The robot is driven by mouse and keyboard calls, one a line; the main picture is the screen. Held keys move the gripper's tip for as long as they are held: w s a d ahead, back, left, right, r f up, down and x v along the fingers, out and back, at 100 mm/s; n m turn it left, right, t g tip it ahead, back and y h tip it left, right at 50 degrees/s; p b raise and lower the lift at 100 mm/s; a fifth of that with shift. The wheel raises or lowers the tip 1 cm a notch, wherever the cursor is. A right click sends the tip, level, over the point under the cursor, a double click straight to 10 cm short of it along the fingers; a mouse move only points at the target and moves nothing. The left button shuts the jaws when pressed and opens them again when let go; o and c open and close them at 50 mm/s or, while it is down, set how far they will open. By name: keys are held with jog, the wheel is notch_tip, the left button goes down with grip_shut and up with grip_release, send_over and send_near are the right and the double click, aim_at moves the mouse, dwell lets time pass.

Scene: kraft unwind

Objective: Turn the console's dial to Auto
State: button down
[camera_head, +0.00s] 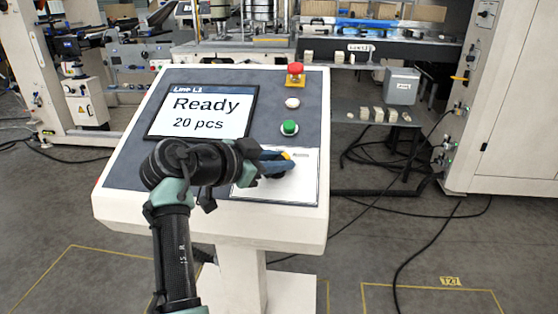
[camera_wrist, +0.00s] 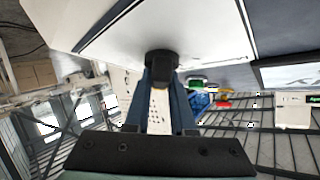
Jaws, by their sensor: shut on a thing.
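The console (camera_head: 220,218) stands in front of me with a sloped dark panel. Its black dial (camera_wrist: 161,66) sits on a white plate (camera_head: 305,183) at the panel's lower right. My gripper (camera_head: 280,164) reaches over the panel from the left and is shut on the dial; the wrist view shows the two blue fingers on either side of it. The fingers hide most of the dial in the head view. I cannot tell which setting it points to, and no "Auto" label is readable.
The console's screen (camera_head: 203,113) reads "Ready" and "20 pcs". A green button (camera_head: 289,128), a white button (camera_head: 292,103) and a red mushroom button (camera_head: 295,76) stand above the plate. Cables (camera_head: 400,275) lie on the floor at right. Machines stand behind.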

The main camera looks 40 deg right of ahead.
jog(key=c, duration=0.9)
grip_release()
jog(key=shift+f, duration=0.35)
jog(key=shift+o, duration=0.7)
jog(key=shift+r, duration=0.1)
jog(key=shift+r, duration=0.1)
jog(key=w+p+v, duration=0.1)
jog(key=v, duration=1.2)
jog(key=shift+s, duration=0.5)
